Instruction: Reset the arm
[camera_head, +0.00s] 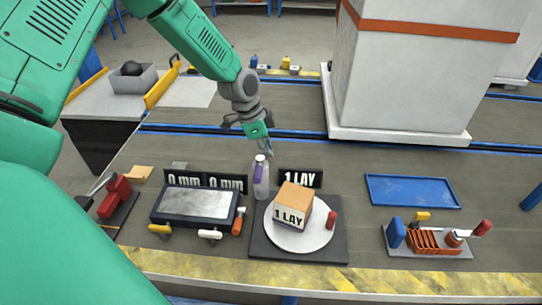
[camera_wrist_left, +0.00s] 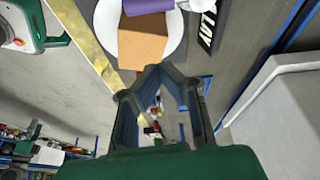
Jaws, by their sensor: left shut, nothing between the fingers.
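My left arm comes in from the left in the head view, and its gripper (camera_head: 265,150) hangs over the table, pointing down. Its fingers are shut and empty, just above and behind a white bottle with a purple label (camera_head: 261,180). In the left wrist view the two fingers (camera_wrist_left: 160,70) meet at their tips, close in the picture to a tan box (camera_wrist_left: 142,45). That box (camera_head: 296,198), marked "1 LAY", sits on a round white plate (camera_head: 300,240) in the head view. I cannot tell whether the gripper touches the bottle. My right gripper is not in view.
A grey-topped device (camera_head: 195,203) stands left of the plate, with "0 mm" signs (camera_head: 205,182) behind it. A blue tray (camera_head: 412,190) and an orange rack (camera_head: 428,240) lie to the right. A large white column (camera_head: 405,80) stands behind. Table between gripper and column is clear.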

